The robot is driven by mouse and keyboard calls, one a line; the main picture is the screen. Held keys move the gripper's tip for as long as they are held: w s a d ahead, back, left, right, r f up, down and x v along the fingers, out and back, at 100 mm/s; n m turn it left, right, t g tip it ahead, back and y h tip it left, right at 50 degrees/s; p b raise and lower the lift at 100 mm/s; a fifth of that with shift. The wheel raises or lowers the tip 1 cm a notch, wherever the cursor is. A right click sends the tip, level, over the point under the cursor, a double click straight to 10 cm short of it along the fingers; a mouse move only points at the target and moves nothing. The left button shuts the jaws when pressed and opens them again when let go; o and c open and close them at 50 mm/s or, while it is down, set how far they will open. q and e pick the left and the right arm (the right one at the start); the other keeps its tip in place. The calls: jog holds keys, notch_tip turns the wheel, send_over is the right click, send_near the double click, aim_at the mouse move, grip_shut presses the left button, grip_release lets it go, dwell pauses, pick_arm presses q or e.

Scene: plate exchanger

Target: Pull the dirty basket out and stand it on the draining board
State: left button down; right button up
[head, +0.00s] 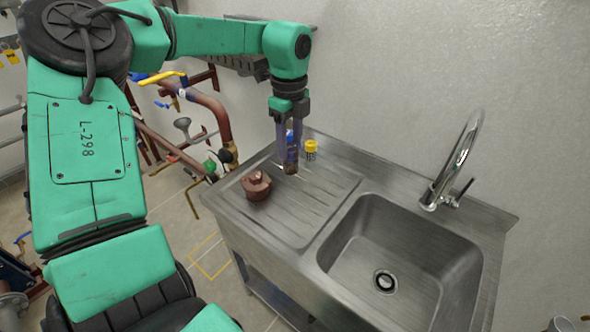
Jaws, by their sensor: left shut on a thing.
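My left gripper (289,158) points down over the back left part of the draining board (322,205). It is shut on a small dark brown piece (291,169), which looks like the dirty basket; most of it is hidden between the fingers. I cannot tell whether its lower end touches the board. A reddish-brown housing (256,185) sits on the board's left edge, apart from the gripper. A small yellow-topped piece (311,148) with a dark patterned body stands just right of the fingers. My right gripper is not in view.
The steel sink basin (402,262) lies right of the board, with a tall curved tap (460,165) behind it. Red-brown pipes (212,108) with valve handles stand left of the sink unit. The front and right of the board are clear.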

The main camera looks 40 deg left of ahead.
aim_at(289, 170)
pick_arm(q)
jog(key=f+b, duration=0.1)
jog(key=f, duration=0.1)
jog(key=s+f+b, duration=0.1)
jog(key=f+b, duration=0.1)
jog(key=shift+s, duration=0.1)
jog(key=f+b, duration=0.2)
jog(key=shift+w+f+b, duration=0.25)
jog(key=shift+f+b, duration=0.1)
jog(key=shift+w+f, duration=0.15)
jog(key=shift+f, duration=0.1)
jog(key=shift+f+b, duration=0.3)
jog(key=shift+b, duration=0.05)
notch_tip(289, 170, down, 8)
jog(key=b, duration=0.5)
jog(key=shift+f, duration=0.15)
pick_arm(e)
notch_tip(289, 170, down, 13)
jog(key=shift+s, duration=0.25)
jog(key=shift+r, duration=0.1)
pick_arm(q)
jog(key=shift+c, duration=1.2)
grip_release()
